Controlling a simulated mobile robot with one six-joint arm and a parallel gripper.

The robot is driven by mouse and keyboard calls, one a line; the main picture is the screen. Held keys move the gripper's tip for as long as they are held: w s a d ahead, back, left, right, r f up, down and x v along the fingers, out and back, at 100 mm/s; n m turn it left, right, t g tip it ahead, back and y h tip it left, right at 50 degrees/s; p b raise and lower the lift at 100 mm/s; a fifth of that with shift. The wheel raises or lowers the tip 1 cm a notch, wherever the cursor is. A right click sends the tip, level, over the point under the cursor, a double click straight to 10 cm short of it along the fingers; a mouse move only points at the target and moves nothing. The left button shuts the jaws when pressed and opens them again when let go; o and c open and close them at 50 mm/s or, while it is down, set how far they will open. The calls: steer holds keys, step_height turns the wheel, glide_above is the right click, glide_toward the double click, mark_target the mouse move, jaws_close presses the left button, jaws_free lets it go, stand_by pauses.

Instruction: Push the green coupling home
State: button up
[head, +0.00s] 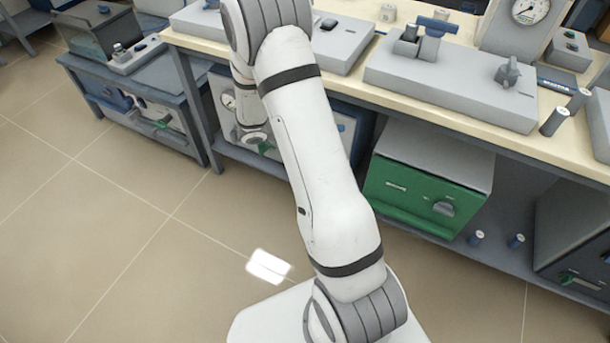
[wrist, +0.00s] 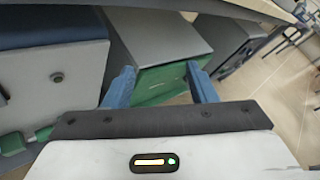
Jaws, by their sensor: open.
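In the wrist view my gripper (wrist: 161,85) is open, its two blue fingers apart with nothing held between them. A small green part (wrist: 12,143), perhaps the green coupling, shows at the lower left, low on a pale panel (wrist: 62,78) and left of the fingers. In the head view a small green part (head: 265,147) shows beside my wrist, under the bench; I cannot tell how far in it sits. My fingers are hidden in the head view.
A grey furnace with a green front (head: 425,197) stands on the lower shelf; it also shows beyond the fingers in the wrist view (wrist: 168,84). The bench top (head: 345,75) overhangs. The floor (head: 110,190) at left is clear.

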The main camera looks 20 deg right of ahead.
steer(key=w+a+f+n+t+b, duration=0.1)
steer(key=w+f+n+t+b, duration=0.25)
steer(key=f+n, duration=0.6)
steer(key=w+a+f+n+t+b, duration=0.25)
steer(key=f+n+t+b, duration=0.2)
steer(key=f, duration=1.05)
steer(key=w+a+f+n+t+b, duration=0.1)
steer(key=w+f+n+t+b, duration=0.4)
steer(key=f, duration=0.7)
steer(key=w+d+n, duration=0.1)
steer(key=w+d, duration=0.2)
steer(key=d, duration=0.3)
steer(key=shift+w+d+n, duration=0.2)
steer(key=shift+w+n, duration=0.1)
steer(key=shift+w, duration=0.1)
jaws_close()
